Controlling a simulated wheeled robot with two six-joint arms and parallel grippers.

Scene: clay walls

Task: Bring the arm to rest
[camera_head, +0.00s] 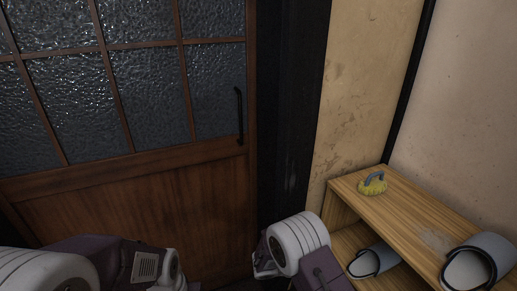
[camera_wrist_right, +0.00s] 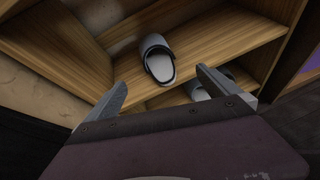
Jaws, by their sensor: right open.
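My right arm (camera_head: 300,245) comes up from the bottom of the head view, left of the wooden shelf; its fingers are hidden there. In the right wrist view, my right gripper (camera_wrist_right: 163,86) is open, with its two grey fingers wide apart and nothing between them. Beyond the fingers, a grey and white slipper (camera_wrist_right: 157,62) lies on a wooden board, apart from them. My left arm (camera_head: 105,265) shows at the lower left of the head view; its fingertips are not in view.
The wooden shelf (camera_head: 400,205) stands at the right wall. A wooden door with textured glass panes (camera_head: 140,90) and a dark handle (camera_head: 239,115) fills the left.

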